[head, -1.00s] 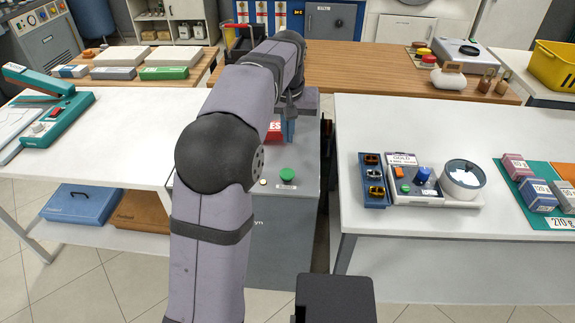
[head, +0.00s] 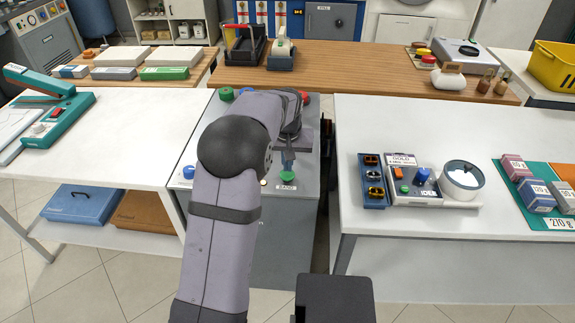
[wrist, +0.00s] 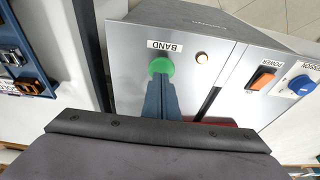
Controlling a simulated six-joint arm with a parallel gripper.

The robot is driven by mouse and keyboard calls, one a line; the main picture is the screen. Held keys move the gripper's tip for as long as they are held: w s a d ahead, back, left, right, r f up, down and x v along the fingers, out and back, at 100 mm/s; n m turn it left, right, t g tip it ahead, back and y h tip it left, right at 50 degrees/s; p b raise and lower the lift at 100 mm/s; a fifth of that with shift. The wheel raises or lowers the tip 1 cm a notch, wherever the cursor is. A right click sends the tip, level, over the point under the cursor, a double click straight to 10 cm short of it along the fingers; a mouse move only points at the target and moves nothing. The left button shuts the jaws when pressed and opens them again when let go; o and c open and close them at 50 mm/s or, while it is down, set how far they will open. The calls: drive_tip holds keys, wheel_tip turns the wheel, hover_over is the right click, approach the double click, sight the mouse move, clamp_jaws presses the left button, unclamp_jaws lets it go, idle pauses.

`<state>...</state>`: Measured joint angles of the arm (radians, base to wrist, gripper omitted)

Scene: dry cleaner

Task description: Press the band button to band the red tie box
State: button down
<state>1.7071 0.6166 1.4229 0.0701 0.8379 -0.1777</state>
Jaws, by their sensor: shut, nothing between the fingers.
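The green band button (head: 288,176) sits near the front edge of the grey banding machine (head: 290,240), above a BAND label. My gripper (head: 288,160) is shut and empty, pointing down right at the button. In the wrist view the closed fingertips (wrist: 157,84) overlap the edge of the green button (wrist: 160,65); I cannot tell whether they press it. A small lamp (wrist: 202,57) beside the BAND label glows pale orange. A red edge (wrist: 215,125) shows behind my gripper in the wrist view, possibly the red tie box. My arm hides the box in the head view.
An orange power switch (wrist: 263,78) and a blue tension knob (wrist: 299,85) are on the machine panel. White tables (head: 120,140) flank the machine. A gold foil unit (head: 430,190) stands on the right table, a teal sealer (head: 60,118) on the left.

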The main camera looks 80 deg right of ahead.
sight(287, 176)
drive_tip(key=shift+f, duration=0.5)
wheel_tip(287, 176, down, 2)
drive_tip(key=shift+a+f+b, duration=0.1)
drive_tip(key=shift+a+b, duration=0.05)
drive_tip(key=shift+b, duration=0.25)
drive_tip(key=shift+a, duration=0.15)
drive_tip(key=shift+f, duration=0.15)
drive_tip(key=shift+r+p, duration=0.65)
drive_tip(key=r+p, duration=0.3)
drive_tip(key=r, duration=0.1)
drive_tip(key=shift+d, duration=0.25)
drive_tip(key=b+v, duration=0.1)
drive_tip(key=v, duration=0.9)
drive_tip(key=shift+b, duration=0.3)
